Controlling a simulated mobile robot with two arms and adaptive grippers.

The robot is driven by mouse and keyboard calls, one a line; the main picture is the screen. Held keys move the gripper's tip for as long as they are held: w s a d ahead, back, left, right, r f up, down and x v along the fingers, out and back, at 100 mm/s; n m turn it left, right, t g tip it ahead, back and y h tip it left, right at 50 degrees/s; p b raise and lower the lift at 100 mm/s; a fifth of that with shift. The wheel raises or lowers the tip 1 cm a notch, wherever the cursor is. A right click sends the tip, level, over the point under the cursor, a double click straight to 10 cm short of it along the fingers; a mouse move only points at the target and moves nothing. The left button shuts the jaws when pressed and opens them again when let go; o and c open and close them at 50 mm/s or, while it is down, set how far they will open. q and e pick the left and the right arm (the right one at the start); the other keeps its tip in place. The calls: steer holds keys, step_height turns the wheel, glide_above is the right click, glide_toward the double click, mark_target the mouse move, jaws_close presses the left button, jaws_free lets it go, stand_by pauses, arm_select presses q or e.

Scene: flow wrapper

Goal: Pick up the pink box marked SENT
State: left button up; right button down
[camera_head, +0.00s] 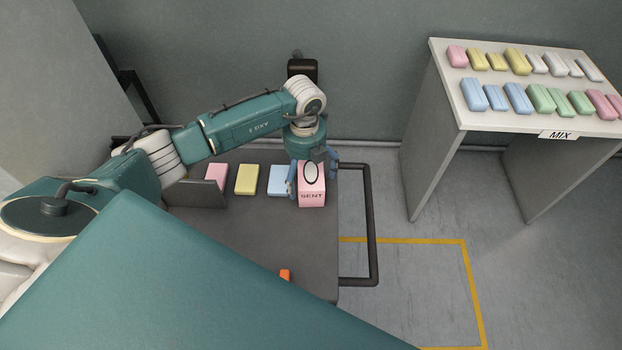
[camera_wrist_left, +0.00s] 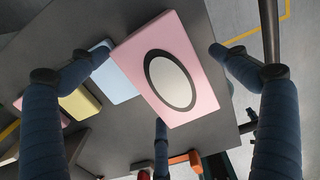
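The pink box marked SENT (camera_head: 312,197) stands at the right end of a row on the grey table. An oval ring with a pale centre is on its top, which also shows in the left wrist view (camera_wrist_left: 192,45). My left gripper (camera_head: 312,178) is over the box, with blue fingers spread around it. In the left wrist view the fingers of this gripper (camera_wrist_left: 160,60) are apart, with the box between and beyond them. I see no clear grip; whether a fingertip touches the box cannot be told. My right gripper is not in view.
A light blue box (camera_head: 278,181) stands close left of the pink box, then a yellow one (camera_head: 246,180) and another pink one (camera_head: 217,174). A small orange thing (camera_head: 285,275) is near the table's front. A black rail (camera_head: 372,225) runs along the right. A white table marked MIX (camera_head: 447,88) holds several colored packs.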

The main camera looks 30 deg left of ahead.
arm_select(q)
steer(key=c, duration=1.3)
steer(key=shift+r, duration=0.15)
